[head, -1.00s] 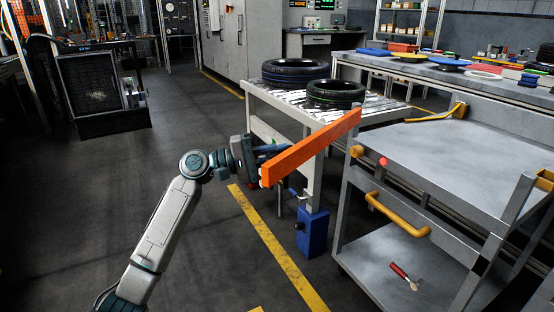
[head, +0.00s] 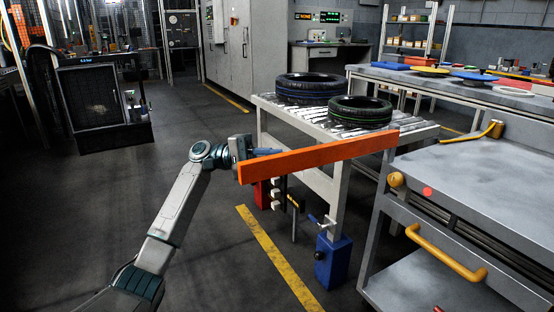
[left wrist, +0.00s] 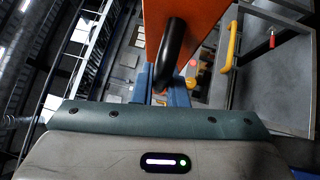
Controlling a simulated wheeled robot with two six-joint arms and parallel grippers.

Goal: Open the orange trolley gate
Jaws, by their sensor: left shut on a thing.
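The orange trolley gate (head: 320,158) is a long flat bar. In the head view it reaches from the trolley's near left corner out to the left over the floor, at an angle to the trolley. My left gripper (head: 262,152) is at the gate's far end from the trolley. In the left wrist view the orange gate (left wrist: 190,20) carries a black curved handle (left wrist: 172,45). The blue fingers of my left gripper (left wrist: 166,82) are shut on this handle. The gate partly hides the fingers in the head view. My right gripper is not in view.
The grey trolley (head: 450,170) has a yellow handle (head: 445,255) and a red button (head: 427,192). A roller table (head: 345,185) with two tyres stands behind the gate, with a blue box (head: 333,262) below. The floor at left is open around my arm.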

